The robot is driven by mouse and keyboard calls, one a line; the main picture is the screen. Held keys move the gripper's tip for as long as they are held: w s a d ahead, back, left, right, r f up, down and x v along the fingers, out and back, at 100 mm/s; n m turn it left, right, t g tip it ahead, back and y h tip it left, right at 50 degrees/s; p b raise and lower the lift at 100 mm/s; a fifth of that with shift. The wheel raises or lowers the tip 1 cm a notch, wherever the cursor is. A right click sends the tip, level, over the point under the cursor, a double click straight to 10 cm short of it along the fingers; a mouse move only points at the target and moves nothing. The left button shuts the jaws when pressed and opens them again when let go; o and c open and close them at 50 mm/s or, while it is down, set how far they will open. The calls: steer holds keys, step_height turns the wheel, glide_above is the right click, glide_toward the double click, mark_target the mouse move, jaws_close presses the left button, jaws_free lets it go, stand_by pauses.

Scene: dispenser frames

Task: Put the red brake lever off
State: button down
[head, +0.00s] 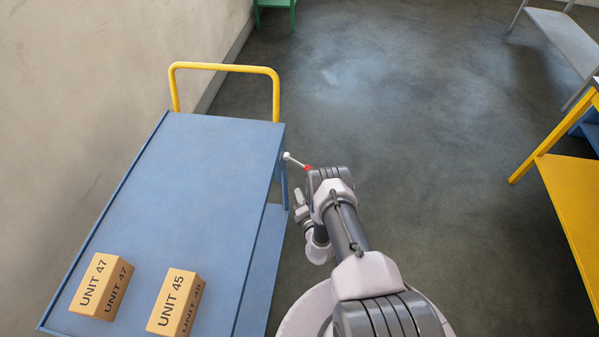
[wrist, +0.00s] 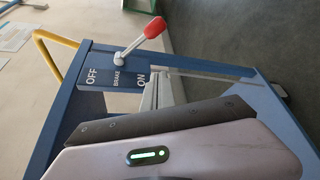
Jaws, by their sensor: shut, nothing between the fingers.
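The red brake lever (wrist: 154,27) has a red knob on a pale metal arm. In the wrist view its arm leans up and right from its pivot on a blue plate (wrist: 97,98), slanting to the ON side, away from the OFF label (wrist: 91,77). In the head view the lever's knob (head: 307,168) shows at the far right corner of the blue cart (head: 190,210), beside my arm. My gripper (wrist: 163,82) is shut and empty, its grey fingers just below the plate's ON end in the wrist view. I cannot tell whether they touch anything.
Two boxes, UNIT 47 (head: 101,287) and UNIT 45 (head: 173,302), lie on the near end of the cart top. A yellow handle (head: 224,67) rises at its far end. A yellow table (head: 572,190) stands at right. The floor between is clear.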

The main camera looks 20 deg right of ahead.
mark_target(299, 164)
steer(key=w+d+b, duration=0.4)
steer(key=w, duration=0.4)
steer(key=shift+w+d+f, duration=0.15)
steer(key=shift+w+d, duration=0.05)
steer(key=shift+d, duration=0.2)
steer(key=shift+d, duration=0.2)
